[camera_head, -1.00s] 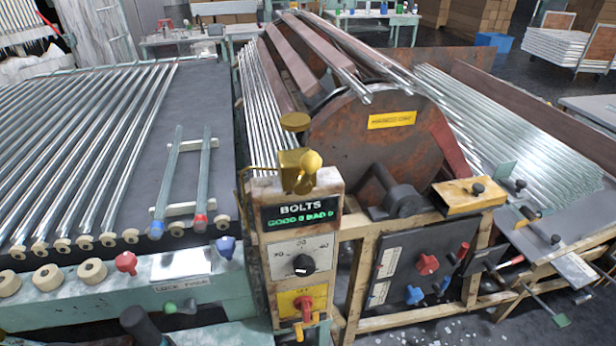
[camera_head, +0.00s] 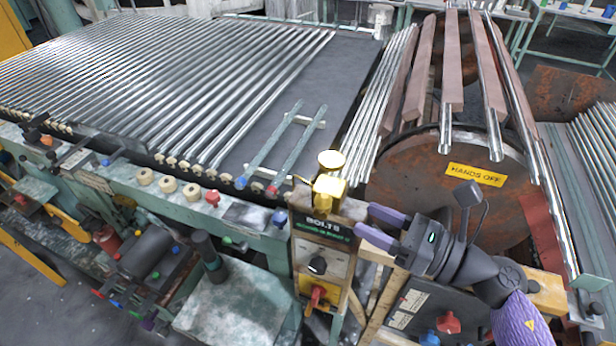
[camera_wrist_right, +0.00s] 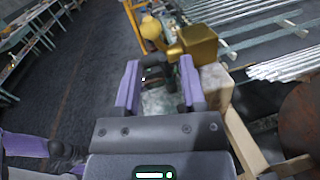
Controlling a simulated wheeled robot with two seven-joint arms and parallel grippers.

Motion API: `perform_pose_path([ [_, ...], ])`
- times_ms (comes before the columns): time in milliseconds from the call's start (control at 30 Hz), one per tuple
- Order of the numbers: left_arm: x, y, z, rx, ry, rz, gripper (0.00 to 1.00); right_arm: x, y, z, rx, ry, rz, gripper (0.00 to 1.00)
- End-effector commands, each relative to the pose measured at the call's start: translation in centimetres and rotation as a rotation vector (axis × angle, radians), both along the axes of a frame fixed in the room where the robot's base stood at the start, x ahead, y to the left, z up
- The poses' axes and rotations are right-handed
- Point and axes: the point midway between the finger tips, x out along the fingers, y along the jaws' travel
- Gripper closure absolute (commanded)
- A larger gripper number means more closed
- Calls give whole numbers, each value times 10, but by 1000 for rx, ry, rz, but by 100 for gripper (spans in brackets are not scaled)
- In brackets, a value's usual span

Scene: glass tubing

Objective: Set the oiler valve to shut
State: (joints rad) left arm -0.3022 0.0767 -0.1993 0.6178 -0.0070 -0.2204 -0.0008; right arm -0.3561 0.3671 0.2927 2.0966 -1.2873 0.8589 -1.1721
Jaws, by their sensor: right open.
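The oiler is a brass block (camera_head: 328,184) with a round brass cup (camera_head: 331,160) on top, mounted on the BOLTS control box (camera_head: 322,246). Its valve shows as a yellow ball-ended lever (camera_head: 322,203) on the block's near side. In the right wrist view the brass block (camera_wrist_right: 198,42) and yellow ball (camera_wrist_right: 150,28) lie beyond the fingertips. My right gripper (camera_head: 366,222) is open and empty, just right of the control box top and apart from the lever. Its purple fingers (camera_wrist_right: 160,62) point toward the oiler. My left gripper is not in view.
A rusty drum (camera_head: 445,200) with a yellow HANDS OFF sign (camera_head: 476,175) stands close behind my right gripper. Glass tubes (camera_head: 200,90) lie on the bed at left. A red switch (camera_head: 316,296) and black dial (camera_head: 317,265) are on the box front.

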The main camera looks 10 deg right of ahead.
Motion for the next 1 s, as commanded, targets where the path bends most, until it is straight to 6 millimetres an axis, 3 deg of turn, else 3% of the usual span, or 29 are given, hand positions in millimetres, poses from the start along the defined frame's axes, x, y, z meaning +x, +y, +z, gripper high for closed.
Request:
perform_pose_path([
  [133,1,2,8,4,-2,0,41,1,10,12,-93,-63,33,48],
  [400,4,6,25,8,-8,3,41,39,51,12,-83,-59,30,48],
  [600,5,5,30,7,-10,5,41,58,71,10,-85,-56,29,48],
  [967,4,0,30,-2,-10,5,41,63,77,9,-85,-56,30,48],
  [1000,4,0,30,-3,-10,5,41,63,77,9,-85,-56,30,52],
])
